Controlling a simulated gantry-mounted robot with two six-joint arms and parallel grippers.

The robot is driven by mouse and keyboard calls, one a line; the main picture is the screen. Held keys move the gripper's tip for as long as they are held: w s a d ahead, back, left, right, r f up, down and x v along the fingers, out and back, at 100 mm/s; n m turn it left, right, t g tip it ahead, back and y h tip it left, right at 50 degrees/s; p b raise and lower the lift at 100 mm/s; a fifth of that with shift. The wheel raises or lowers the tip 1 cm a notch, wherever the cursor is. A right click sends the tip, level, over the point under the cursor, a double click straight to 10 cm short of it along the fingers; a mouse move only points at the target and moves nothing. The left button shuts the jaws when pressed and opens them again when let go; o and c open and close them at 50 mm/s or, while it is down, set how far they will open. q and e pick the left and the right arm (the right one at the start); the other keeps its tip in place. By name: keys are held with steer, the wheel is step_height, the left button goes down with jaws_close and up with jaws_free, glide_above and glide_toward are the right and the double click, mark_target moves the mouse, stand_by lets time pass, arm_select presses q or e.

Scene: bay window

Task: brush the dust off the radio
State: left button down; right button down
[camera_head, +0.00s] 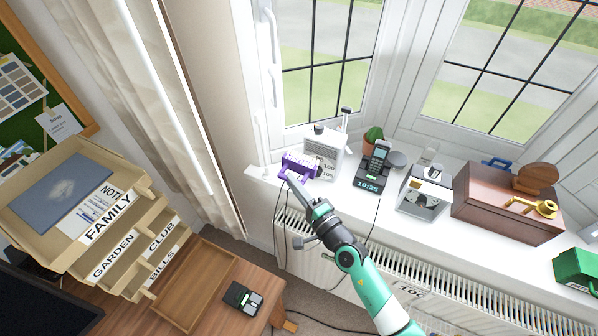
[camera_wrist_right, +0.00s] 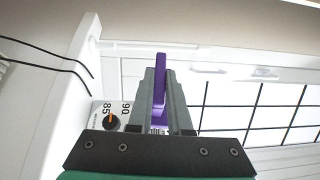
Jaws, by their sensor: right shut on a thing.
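The radio (camera_head: 325,152) is a white box with a speaker grille and printed numbers, upright at the left end of the white window sill. In the right wrist view part of its face (camera_wrist_right: 108,115) shows, with a dial and numbers. A purple brush (camera_head: 299,163) is at the radio's left front side; I cannot tell whether its bristles touch it. My right gripper (camera_head: 287,177) is shut on the brush, whose purple handle (camera_wrist_right: 160,85) shows between the fingers in the right wrist view. No dust is clearly visible. My left gripper is not in view.
Right of the radio on the sill (camera_head: 440,213) are a cactus (camera_head: 373,134), a cordless phone (camera_head: 372,168) on its base, a silver appliance (camera_head: 424,192) and a brown wooden box (camera_head: 508,202). A desk with labelled trays (camera_head: 120,240) stands at left.

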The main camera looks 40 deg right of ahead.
steer(key=shift+s+a, duration=0.1)
steer(key=shift+s+a+p, duration=0.35)
steer(key=shift+a+p, duration=0.2)
steer(key=shift+a, duration=0.1)
steer(key=shift+s+a+p, duration=0.35)
steer(key=shift+a+p, duration=0.15)
steer(key=shift+a, duration=0.15)
